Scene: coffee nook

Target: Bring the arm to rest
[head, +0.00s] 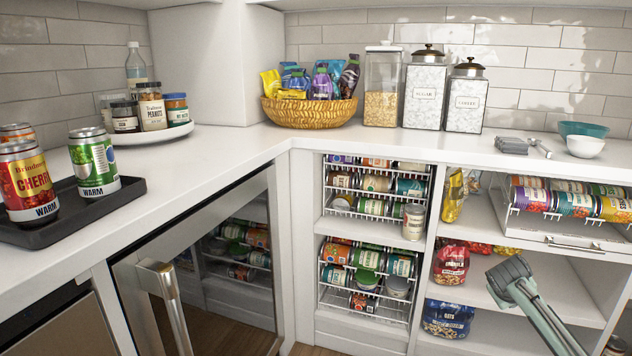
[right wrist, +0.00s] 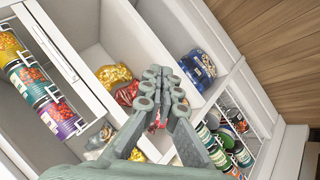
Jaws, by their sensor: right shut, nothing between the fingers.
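My right gripper (head: 508,280) is a grey-green pair of fingers on an arm that comes in from the lower right in the head view. It hangs in front of the open shelves at the right, apart from the packets. In the right wrist view its fingers (right wrist: 162,80) are shut against each other and hold nothing. My left gripper is not in view.
A black tray (head: 128,203) with several cans sits on the left counter. Below, a glass door (head: 238,262) with a handle (head: 166,300) stands in front of the cabinet. Can racks (head: 372,297) and packets (head: 451,264) fill the shelves near the right gripper.

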